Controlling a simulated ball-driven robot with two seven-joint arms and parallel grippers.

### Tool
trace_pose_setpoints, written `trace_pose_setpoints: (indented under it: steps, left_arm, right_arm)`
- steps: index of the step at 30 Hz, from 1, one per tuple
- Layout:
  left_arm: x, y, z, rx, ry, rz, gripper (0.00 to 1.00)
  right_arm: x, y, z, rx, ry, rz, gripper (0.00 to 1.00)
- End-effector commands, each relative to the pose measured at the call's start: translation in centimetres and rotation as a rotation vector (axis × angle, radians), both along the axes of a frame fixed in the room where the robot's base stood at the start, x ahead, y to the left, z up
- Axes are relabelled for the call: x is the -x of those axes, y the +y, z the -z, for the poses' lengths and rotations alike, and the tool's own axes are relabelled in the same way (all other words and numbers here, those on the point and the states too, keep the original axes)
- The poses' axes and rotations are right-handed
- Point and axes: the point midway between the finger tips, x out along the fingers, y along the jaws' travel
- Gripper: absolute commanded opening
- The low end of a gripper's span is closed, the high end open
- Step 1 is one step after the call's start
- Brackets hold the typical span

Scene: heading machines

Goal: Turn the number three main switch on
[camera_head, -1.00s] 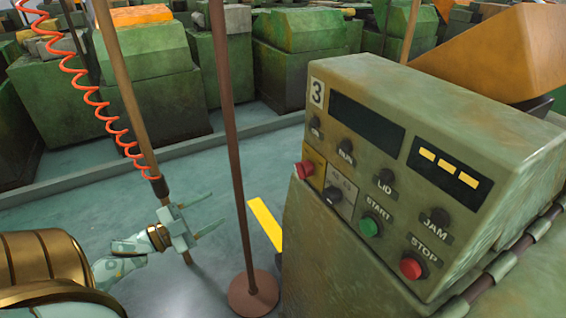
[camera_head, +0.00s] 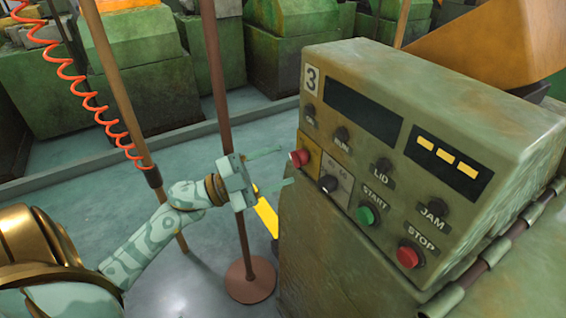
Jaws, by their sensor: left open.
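The green control box (camera_head: 400,150) marked with a 3 plate (camera_head: 311,79) stands at the right. A black rotary switch (camera_head: 328,184) sits on a pale plate, right of a red button (camera_head: 299,158) on a yellow plate. I cannot read clearly which way the switch points. My left gripper (camera_head: 288,166) is open and empty, just left of the box's left edge, its fingers pointing right towards the red button and the switch. I cannot tell whether a fingertip touches the box. My right gripper is not in view.
The panel also has a green START button (camera_head: 366,215), a red STOP button (camera_head: 408,256) and several dark lamps. A brown pole (camera_head: 222,110) on a round base stands behind my left gripper. A red coiled hose (camera_head: 95,100) hangs at the left. Green machines line the back.

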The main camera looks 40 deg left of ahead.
Motion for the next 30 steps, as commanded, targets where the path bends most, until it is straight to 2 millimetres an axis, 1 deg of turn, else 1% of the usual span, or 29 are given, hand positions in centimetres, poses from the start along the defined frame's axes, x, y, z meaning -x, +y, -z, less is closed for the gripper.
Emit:
trace_pose_setpoints:
  steps: [3, 6, 14, 15, 17, 18, 19, 20, 30]
  left_arm:
    - [-1.0, -0.8, -0.4, 0.000, -0.001, 0.001, 0.55]
    - [-1.5, -1.2, -0.5, 0.000, 0.000, 0.000, 0.55]
    - [-1.6, -1.3, -0.5, 0.000, 0.001, 0.000, 0.55]
    - [-1.6, -1.3, -0.5, 0.000, 0.001, 0.000, 0.49]
    - [-1.6, -1.3, -0.5, 0.000, 0.001, 0.000, 0.32]
    - [-1.6, -1.2, -0.5, 0.000, 0.001, 0.000, 0.21]
    - [-1.6, -1.3, -0.5, 0.000, 0.002, 0.000, 0.13]
    - [-1.6, -1.3, -0.5, 0.000, 0.002, 0.000, 0.10]
    - [-1.5, -1.2, -0.6, -0.033, -0.011, 0.002, 0.10]
  right_arm:
    - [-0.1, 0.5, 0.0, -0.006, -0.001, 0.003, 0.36]
    - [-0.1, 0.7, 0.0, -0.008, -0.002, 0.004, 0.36]
    - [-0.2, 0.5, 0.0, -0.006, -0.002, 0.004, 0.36]
    - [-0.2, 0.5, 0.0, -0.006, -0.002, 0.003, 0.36]
    - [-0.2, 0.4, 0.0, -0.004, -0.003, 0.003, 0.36]
    - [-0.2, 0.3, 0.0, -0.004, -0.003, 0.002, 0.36]
    - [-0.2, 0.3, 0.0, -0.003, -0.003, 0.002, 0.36]
    - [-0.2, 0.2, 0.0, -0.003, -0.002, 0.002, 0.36]
    - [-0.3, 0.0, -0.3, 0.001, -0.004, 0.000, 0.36]
